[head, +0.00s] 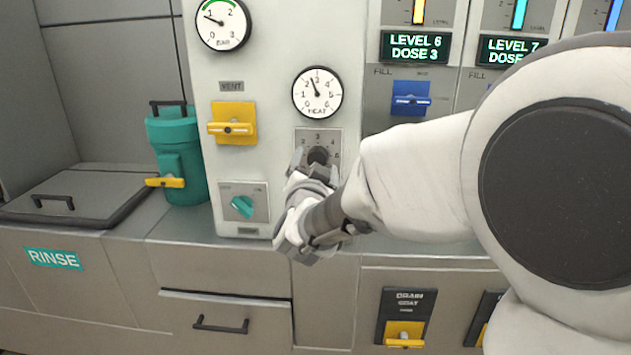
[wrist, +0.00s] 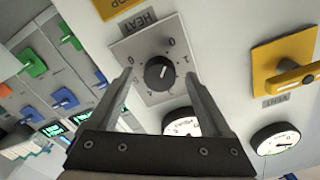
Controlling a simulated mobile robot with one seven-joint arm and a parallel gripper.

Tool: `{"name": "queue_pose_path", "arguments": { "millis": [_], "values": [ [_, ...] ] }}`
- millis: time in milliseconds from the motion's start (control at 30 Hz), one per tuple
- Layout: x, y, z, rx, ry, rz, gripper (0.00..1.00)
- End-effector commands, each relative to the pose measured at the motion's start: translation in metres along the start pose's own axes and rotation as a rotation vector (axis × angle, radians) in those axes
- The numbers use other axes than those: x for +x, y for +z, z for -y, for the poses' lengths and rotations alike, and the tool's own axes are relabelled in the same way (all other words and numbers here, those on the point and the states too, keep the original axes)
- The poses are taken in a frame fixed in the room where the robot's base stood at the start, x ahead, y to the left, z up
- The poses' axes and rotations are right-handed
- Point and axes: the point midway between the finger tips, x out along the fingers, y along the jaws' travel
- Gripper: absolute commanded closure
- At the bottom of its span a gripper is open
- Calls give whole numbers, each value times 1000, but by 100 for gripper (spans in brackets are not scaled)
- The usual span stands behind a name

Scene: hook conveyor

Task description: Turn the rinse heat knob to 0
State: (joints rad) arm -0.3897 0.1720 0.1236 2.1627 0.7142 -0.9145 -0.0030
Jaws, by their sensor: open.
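The heat knob (wrist: 158,73) is a round black dial with a short slanted white mark, on a grey numbered plate (wrist: 126,50) labelled HEAT. I cannot tell for sure which number the mark points at. My gripper (wrist: 160,76) is open, with one finger on each side of the knob in the wrist view. Contact is not visible. In the head view my gripper (head: 316,168) hides the plate's lower part.
A yellow vent handle (head: 232,128) juts out left of the knob. A teal switch (head: 242,206) is at lower left, near the teal canister (head: 180,160). A blue fill handle (head: 410,100) is to the right. A sign reading RINSE (head: 54,258) is on the front below.

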Motion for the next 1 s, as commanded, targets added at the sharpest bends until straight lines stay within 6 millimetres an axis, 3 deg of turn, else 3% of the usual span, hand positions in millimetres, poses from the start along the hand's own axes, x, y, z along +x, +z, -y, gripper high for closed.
{"name": "queue_pose_path", "arguments": {
  "millis": [600, 800, 1000],
  "values": [
    [-138, -2, 0, -2, -2, 0, 17],
    [-159, 0, 0, 0, -1, 0, 17],
    [-163, 0, 0, -2, 0, 0, 17]
  ]
}}
